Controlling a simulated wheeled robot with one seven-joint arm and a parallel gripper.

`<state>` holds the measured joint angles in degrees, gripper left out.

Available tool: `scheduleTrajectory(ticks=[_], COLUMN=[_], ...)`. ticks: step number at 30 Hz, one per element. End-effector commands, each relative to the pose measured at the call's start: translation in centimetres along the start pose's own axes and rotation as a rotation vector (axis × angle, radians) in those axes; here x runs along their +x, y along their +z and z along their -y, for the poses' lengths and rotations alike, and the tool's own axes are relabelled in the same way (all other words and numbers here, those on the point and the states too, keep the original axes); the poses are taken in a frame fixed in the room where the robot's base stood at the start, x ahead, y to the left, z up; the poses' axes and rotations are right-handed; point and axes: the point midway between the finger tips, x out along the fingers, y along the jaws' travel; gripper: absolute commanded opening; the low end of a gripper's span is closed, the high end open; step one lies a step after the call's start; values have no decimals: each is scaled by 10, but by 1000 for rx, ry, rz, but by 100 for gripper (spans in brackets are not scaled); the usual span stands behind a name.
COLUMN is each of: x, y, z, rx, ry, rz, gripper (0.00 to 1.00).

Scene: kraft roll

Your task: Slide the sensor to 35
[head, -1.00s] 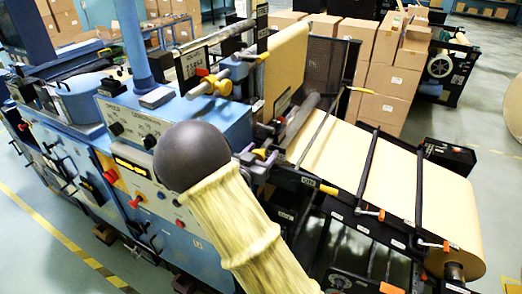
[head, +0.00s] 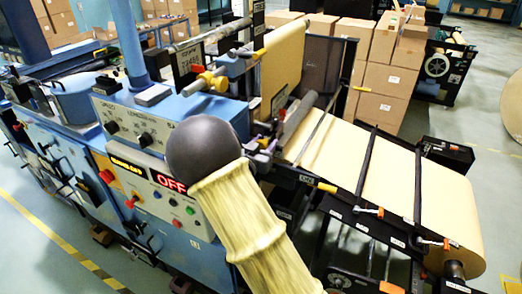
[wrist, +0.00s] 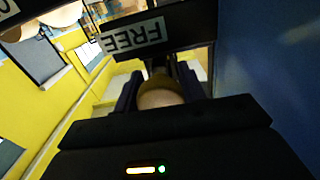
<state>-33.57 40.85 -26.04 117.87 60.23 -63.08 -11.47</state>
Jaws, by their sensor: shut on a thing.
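In the wrist view my gripper (wrist: 160,92) is closed around a rounded, brownish-yellow knob (wrist: 160,99). A dark piece with an upside-down white FREE label (wrist: 132,36) lies just beyond it. A black bar (wrist: 165,130) crosses the near side, with small orange and green lights (wrist: 146,170) below it. I cannot make out the sensor itself or any scale or number 35. In the head view my arm covers much of the area by the rollers, and the grip there is not clear.
The blue machine has a control panel with a red OFF display (head: 171,184). Brown kraft web (head: 400,175) runs down a black frame to the right, with orange-handled clamps along its edge. Stacked cartons (head: 385,75) stand behind.

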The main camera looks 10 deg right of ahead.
Motion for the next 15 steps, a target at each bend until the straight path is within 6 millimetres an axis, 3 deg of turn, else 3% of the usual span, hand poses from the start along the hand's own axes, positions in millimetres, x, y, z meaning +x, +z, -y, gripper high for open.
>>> scheduleTrajectory(ticks=[4, 5, 8, 15], x=[-1, -1, -1, -1], y=[0, 0, 0, 0], z=[0, 0, 0, 0], rx=[0, 0, 0, 0], ry=[0, 0, 0, 0], rz=[0, 0, 1, 1], gripper=[0, 42, 62, 62])
